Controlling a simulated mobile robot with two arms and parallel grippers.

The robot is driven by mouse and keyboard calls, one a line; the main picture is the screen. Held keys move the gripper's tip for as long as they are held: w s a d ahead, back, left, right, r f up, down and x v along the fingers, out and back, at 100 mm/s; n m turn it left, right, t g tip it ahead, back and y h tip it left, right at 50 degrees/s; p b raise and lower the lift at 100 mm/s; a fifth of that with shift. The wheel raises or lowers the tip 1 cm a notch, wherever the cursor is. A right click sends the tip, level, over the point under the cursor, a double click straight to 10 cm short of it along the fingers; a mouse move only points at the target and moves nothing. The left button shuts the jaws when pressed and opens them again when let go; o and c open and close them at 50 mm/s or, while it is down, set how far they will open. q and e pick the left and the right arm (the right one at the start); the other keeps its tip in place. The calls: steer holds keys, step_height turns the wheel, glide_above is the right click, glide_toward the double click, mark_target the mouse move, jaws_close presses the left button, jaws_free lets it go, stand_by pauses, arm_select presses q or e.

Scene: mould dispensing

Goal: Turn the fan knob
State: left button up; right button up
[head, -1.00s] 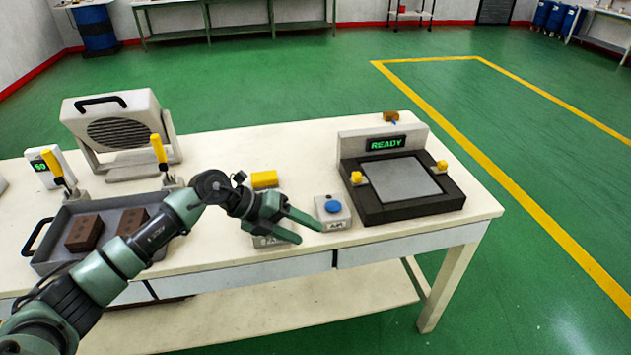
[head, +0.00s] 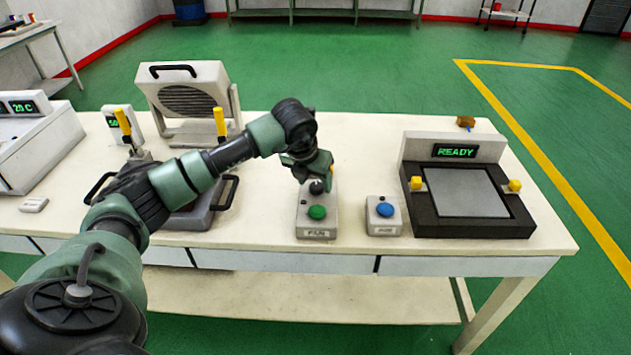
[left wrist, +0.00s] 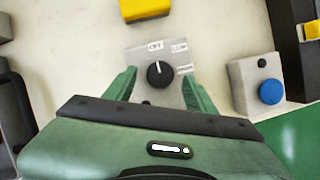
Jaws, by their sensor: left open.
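The fan control box (head: 318,233) is a light grey box near the front edge of the table, labelled FAN, with a green button (head: 317,212). Its black knob (left wrist: 160,74) shows clearly in the left wrist view, its white mark pointing roughly at the OFF label; other labels sit to the right. My left gripper (head: 312,167) points down over the back of the box. In the left wrist view its open green fingers (left wrist: 160,84) stand on either side of the knob, apart from it. The green button is hidden there. My right gripper is not in view.
The grey fan (head: 190,95) stands at the back left. A box with a blue button (head: 385,210) is right of the fan box, then a dark press (head: 470,227) reading READY. A tray (head: 190,220) lies partly behind my arm. A yellow block (left wrist: 145,8) lies behind the fan box.

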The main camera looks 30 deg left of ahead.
arm_select(q)
steer(key=shift+w+f, duration=0.2)
steer(key=shift+f, duration=0.45)
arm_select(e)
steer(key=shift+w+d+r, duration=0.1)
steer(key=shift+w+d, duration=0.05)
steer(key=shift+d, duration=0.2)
arm_select(q)
jaws_close()
